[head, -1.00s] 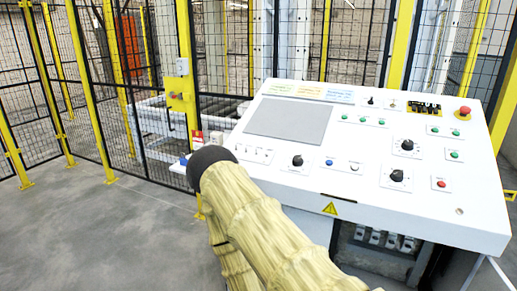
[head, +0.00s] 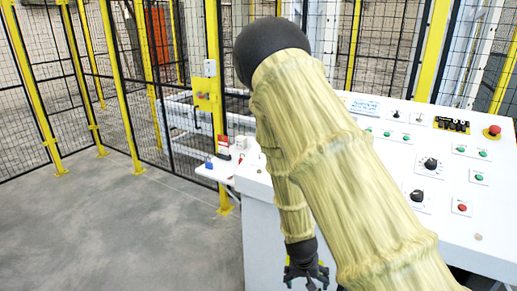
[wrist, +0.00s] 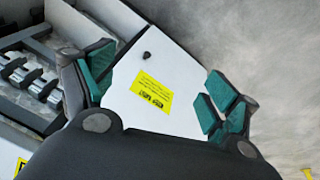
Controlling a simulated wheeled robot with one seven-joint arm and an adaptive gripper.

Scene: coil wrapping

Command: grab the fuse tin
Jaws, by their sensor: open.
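I cannot make out a fuse tin for certain in either view. My gripper (head: 305,274) hangs low in front of the white console, at the bottom of the head view. In the wrist view my gripper (wrist: 157,82) is open, its green-padded fingers wide apart with nothing held. Between and beyond the fingers is a white panel (wrist: 125,95) with a yellow label (wrist: 151,92) and a small black knob. Left of it is an open dark compartment with several metallic cylinders (wrist: 35,78).
The white control console (head: 385,155) fills the right, partly hidden by my arm. A small side shelf (head: 214,172) holds a blue padlock (head: 208,162) and small red-and-white items (head: 224,149). Yellow-framed mesh fencing (head: 120,90) stands behind. Grey floor (head: 130,235) is clear at left.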

